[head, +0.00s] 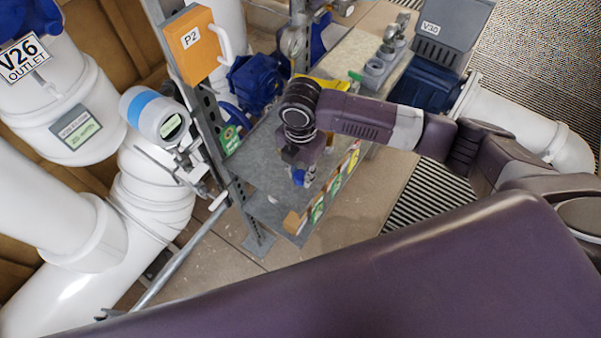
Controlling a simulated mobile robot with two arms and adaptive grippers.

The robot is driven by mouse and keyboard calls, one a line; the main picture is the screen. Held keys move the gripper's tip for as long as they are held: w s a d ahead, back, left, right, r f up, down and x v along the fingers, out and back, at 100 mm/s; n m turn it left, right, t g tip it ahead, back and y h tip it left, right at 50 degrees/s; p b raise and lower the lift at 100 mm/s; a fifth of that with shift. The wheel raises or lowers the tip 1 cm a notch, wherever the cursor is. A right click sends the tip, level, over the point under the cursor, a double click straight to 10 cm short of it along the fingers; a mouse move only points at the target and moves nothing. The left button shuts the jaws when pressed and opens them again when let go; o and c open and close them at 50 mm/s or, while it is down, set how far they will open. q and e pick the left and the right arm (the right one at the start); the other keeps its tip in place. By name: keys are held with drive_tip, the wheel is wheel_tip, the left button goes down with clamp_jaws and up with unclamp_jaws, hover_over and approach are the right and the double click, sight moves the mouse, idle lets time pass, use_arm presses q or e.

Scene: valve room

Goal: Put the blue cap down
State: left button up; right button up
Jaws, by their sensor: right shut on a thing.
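The blue cap (298,177) shows as a small blue piece at the tip of my right gripper (301,168). The gripper points down and is shut on the cap, over the front right part of a grey metal shelf (258,168). The gripper hides part of the cap. I cannot tell whether the cap touches the shelf surface. My left gripper is not in view.
A steel post (205,110) with an orange P2 box (192,42) stands left of the shelf. The shelf's left part is clear.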

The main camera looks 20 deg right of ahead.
sight(300, 175)
drive_tip(key=shift+f, duration=0.5)
drive_tip(key=shift+f, duration=0.1)
drive_tip(key=o, duration=1)
wheel_tip(300, 175, up, 11)
drive_tip(key=b, duration=0.2)
drive_tip(key=shift+f+b, duration=0.1)
drive_tip(key=shift+b, duration=0.2)
drive_tip(key=shift+r, duration=0.75)
